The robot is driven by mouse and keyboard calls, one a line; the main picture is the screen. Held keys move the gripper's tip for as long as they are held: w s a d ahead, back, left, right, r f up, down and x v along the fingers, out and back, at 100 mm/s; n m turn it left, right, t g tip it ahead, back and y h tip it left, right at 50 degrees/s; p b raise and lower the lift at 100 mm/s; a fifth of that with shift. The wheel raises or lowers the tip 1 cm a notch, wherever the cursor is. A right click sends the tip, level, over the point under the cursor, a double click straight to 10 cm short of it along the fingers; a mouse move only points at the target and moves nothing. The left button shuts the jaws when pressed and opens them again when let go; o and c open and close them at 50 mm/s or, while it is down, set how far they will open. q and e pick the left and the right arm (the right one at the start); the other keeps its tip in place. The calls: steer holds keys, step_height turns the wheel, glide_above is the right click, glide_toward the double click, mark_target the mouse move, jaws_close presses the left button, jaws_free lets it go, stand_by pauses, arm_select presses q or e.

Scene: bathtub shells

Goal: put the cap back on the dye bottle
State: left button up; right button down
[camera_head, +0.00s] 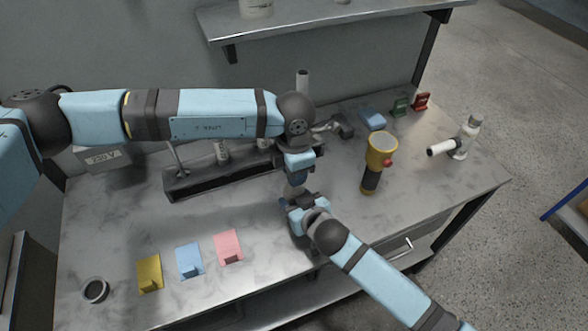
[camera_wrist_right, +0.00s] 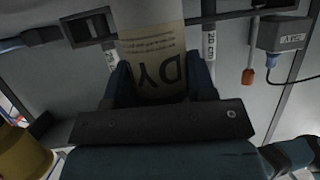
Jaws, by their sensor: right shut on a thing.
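My right gripper (camera_head: 290,203) is shut on the dye bottle (camera_wrist_right: 155,70), near the middle of the bench. In the right wrist view the bottle is pale with a beige label reading "DY", between the two fingers. In the head view the bottle cannot be made out among the grippers. My left gripper (camera_head: 298,178) points down just above and behind the right one, very close to it. Its fingertips are too small and covered to show whether it is open or holds anything. I cannot make out the cap; the bottle's top is out of the right wrist view.
A dark rack (camera_head: 205,183) stands behind the grippers. A white device (camera_head: 462,140) is further right. Yellow, blue and pink pieces (camera_head: 228,246) and a black ring (camera_head: 95,290) lie front left. The bench's front middle is clear.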

arm_select(q)
steer(key=m, duration=0.5)
steer(key=shift+m, duration=0.4)
steer(key=o, duration=1.1)
step_height(320, 180, up, 12)
arm_select(e)
steer(key=shift+c, duration=1.8)
jaws_free()
